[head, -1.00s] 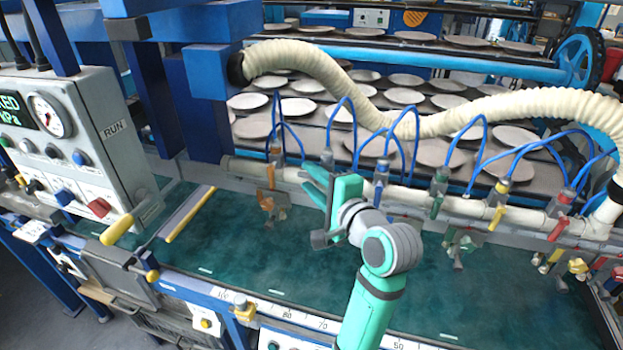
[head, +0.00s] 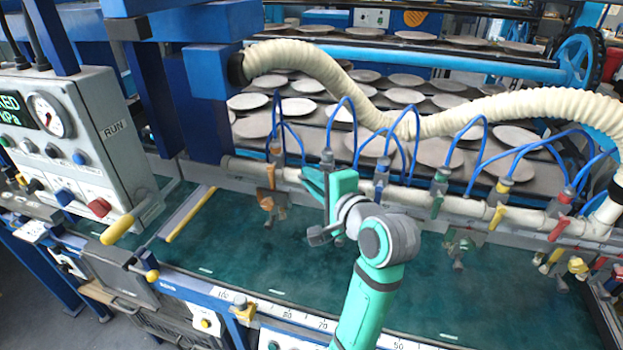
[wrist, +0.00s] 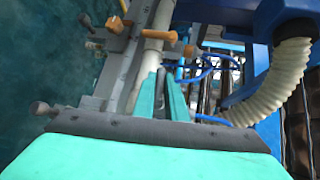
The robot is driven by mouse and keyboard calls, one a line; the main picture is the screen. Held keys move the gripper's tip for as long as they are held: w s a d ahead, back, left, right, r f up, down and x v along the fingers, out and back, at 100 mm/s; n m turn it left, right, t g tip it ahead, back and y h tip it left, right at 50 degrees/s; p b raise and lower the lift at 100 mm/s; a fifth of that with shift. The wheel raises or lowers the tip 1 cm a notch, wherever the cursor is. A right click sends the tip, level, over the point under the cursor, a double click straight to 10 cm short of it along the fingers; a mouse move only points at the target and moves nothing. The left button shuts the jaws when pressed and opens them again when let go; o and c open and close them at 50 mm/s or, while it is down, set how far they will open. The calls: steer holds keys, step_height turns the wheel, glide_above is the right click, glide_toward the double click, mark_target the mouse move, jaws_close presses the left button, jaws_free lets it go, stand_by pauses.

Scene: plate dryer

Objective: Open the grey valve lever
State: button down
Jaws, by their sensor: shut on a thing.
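The grey valve (head: 327,158) stands on the pale pipe, with its grey cap showing just above my gripper in the head view. Its lever is mostly hidden behind the green fingers. My gripper (head: 314,181) is at this valve and is shut on the grey valve lever. In the wrist view my two green fingers (wrist: 163,84) reach up to the pipe, close together, with a narrow grey part between them. The exact grip on the lever is too small to make out.
The orange valve (head: 275,150) is left of my gripper, the blue valve (head: 382,168) close on its right. Green, yellow and red valves follow along the pipe (head: 420,200). Blue hoses arch above; a ribbed cream hose (head: 330,75) passes behind. The green bed (head: 240,250) below is open.

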steer(key=shift+d+f+n+g+h, duration=0.1)
steer(key=shift+f+n+g+h, duration=0.2)
steer(key=shift+n+g+h, duration=0.5)
steer(key=shift+d+f+n+g+h, duration=0.1)
steer(key=shift+f+n+g+h, duration=0.15)
steer(key=shift+n+g+h, duration=0.5)
steer(key=shift+h, duration=0.35)
steer(key=c, duration=1.8)
jaws_free()
steer(key=shift+s, duration=0.15)
steer(key=v, duration=1)
steer(key=shift+s, duration=0.35)
steer(key=shift+r, duration=0.1)
